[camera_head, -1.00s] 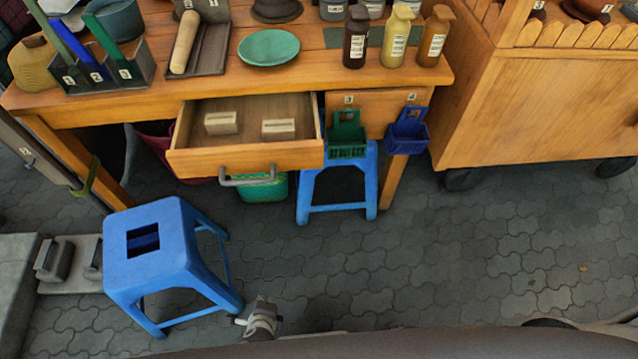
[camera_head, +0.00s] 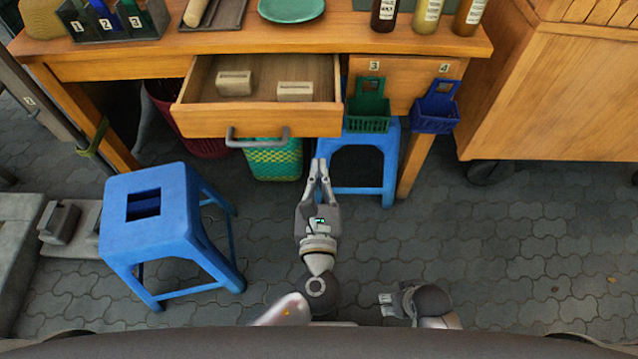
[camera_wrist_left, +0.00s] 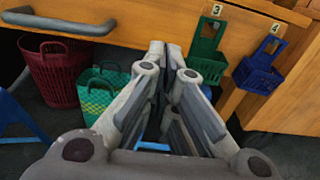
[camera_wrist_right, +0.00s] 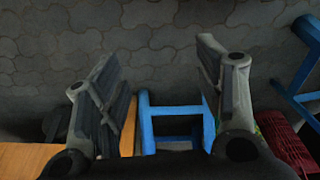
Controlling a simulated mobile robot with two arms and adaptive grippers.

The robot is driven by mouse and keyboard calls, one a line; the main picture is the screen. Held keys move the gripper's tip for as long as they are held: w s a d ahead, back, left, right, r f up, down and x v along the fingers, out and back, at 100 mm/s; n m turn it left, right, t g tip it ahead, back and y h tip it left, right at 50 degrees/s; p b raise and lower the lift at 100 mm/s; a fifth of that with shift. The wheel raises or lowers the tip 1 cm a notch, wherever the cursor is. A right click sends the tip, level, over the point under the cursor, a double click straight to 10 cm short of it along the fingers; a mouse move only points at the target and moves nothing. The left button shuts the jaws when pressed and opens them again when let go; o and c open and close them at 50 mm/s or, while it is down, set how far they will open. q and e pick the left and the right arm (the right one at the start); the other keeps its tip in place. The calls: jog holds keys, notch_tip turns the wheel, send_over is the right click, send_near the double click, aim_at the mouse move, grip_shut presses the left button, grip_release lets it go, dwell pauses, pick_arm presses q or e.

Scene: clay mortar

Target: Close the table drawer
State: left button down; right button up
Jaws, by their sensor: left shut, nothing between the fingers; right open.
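The table drawer (camera_head: 257,121) is pulled out of the wooden table (camera_head: 130,66), and two pale blocks (camera_head: 234,83) lie inside it. Its grey bar handle (camera_head: 258,139) is on the front; the handle also shows at upper left in the left wrist view (camera_wrist_left: 60,24). My left gripper (camera_head: 319,163) is shut and empty, with its fingertips just below the right part of the drawer front. Whether they touch it I cannot tell. My right gripper (camera_head: 386,304) is low over the paving near my base. In the right wrist view (camera_wrist_right: 160,85) its fingers are spread with nothing between them.
A blue stool (camera_head: 152,222) stands left of my left arm; another blue stool (camera_head: 357,162) is under the table. Green (camera_head: 369,107) and blue (camera_head: 436,108) baskets hang right of the drawer. A green woven basket (camera_head: 276,158) stands below it. The paving at right is clear.

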aim_at(319, 130)
pick_arm(q)
jog(key=w, duration=0.8)
jog(key=shift+f+b, duration=0.1)
jog(key=shift+b, duration=0.25)
jog(key=shift+w, duration=0.45)
pick_arm(e)
jog(key=r, duration=0.2)
jog(key=shift+w+r, duration=0.4)
pick_arm(q)
jog(key=shift+w, duration=0.1)
